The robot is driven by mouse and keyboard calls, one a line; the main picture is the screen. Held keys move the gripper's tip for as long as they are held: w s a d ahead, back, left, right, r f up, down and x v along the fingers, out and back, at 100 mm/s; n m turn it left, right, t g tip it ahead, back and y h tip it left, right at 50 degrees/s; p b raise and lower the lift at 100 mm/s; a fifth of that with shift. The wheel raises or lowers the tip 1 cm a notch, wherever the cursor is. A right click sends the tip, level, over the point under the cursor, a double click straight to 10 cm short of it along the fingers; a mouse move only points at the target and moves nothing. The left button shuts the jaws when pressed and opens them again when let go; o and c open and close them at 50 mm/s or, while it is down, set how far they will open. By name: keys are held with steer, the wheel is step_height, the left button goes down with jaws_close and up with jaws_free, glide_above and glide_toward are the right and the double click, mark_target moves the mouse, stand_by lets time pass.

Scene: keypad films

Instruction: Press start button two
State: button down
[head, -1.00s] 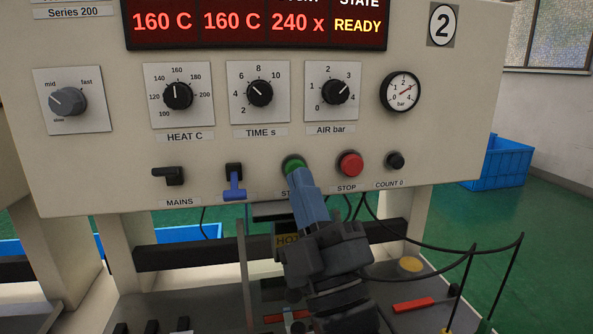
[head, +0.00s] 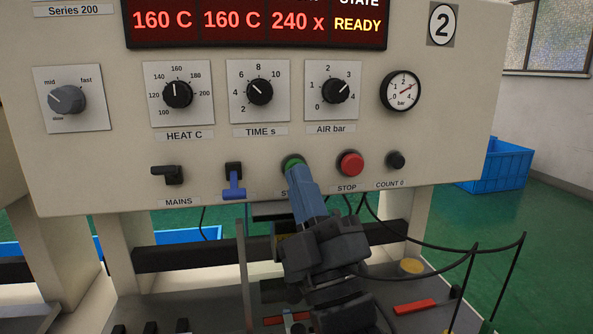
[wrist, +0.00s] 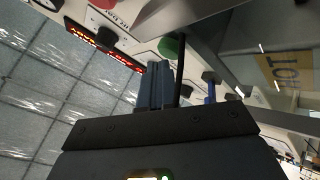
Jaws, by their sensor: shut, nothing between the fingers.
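The green start button (head: 293,162) is on the cream panel of the machine marked 2 (head: 443,25). My gripper (head: 297,173) is shut and empty, with its blue fingers pointing up at the button. Its tip overlaps the lower part of the button in the head view; I cannot tell whether it touches. The wrist view shows the green button (wrist: 171,46) just beyond the fingers (wrist: 155,82). The label under the button is mostly hidden by the fingers. The display (head: 257,22) reads 160 C, 160 C, 240 x and READY.
The red stop button (head: 350,164) is close to the right, and the black count button (head: 396,160) beyond it. A blue-handled switch (head: 234,182) and the black mains switch (head: 168,175) are to the left. Dark cables (head: 440,248) loop below right. A blue crate (head: 498,163) stands behind.

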steer(key=shift+w+a, duration=0.1)
steer(key=shift+w, duration=0.3)
stand_by(0.4)
steer(key=shift+s, duration=0.1)
steer(key=shift+s+d, duration=0.25)
steer(key=shift+s, duration=0.5)
steer(key=s, duration=0.2)
steer(key=s+d, duration=0.1)
steer(key=s, duration=0.1)
steer(key=shift+s+d, duration=0.2)
steer(key=shift+s, duration=0.2)
stand_by(0.7)
